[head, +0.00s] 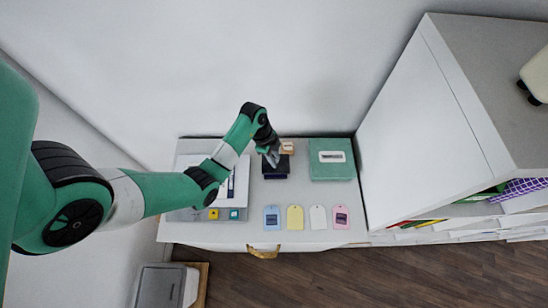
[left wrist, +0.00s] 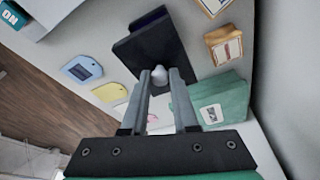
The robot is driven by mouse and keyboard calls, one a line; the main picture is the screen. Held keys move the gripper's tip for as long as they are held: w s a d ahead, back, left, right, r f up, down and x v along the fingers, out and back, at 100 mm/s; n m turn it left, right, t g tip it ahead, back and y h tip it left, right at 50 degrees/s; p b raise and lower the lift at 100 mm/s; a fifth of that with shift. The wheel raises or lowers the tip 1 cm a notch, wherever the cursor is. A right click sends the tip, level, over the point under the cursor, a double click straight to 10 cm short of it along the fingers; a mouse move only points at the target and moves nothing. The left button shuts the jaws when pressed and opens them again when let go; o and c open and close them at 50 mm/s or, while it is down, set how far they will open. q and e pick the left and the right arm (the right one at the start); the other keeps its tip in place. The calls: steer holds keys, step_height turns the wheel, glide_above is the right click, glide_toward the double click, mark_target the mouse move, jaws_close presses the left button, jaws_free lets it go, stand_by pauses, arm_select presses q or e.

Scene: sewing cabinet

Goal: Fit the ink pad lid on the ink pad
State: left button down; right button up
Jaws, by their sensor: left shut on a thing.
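The dark ink pad lid (left wrist: 158,48) shows in the left wrist view with a pale grey knob standing up from it. My left gripper (left wrist: 158,74) is shut on this knob, one finger on each side. A second dark edge, seemingly the ink pad (left wrist: 150,17), shows just past the lid, offset from it. In the head view the lid and pad make one dark patch (head: 275,172) below my left gripper (head: 272,160). I cannot tell whether the lid touches the pad or hangs just above it. My right gripper is not in view.
A green box (head: 332,172) stands to the right, and a small wooden stamp block (head: 287,147) lies close behind the pad. Several coloured tags (head: 295,217) lie along the front. A white tray-like item (head: 205,190) is left. A tall white cabinet (head: 425,120) bounds the right.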

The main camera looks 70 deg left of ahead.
arm_select(q)
steer(key=shift+f+b, duration=2.7)
steer(key=shift+f, duration=0.15)
steer(key=shift+f+b, duration=0.3)
steer(key=c, duration=0.6)
jaws_free()
steer(key=p+v, duration=0.5)
steer(key=v, duration=0.6)
steer(key=shift+w, duration=0.1)
steer(key=shift+r, duration=0.35)
steer(key=shift+f, duration=0.1)
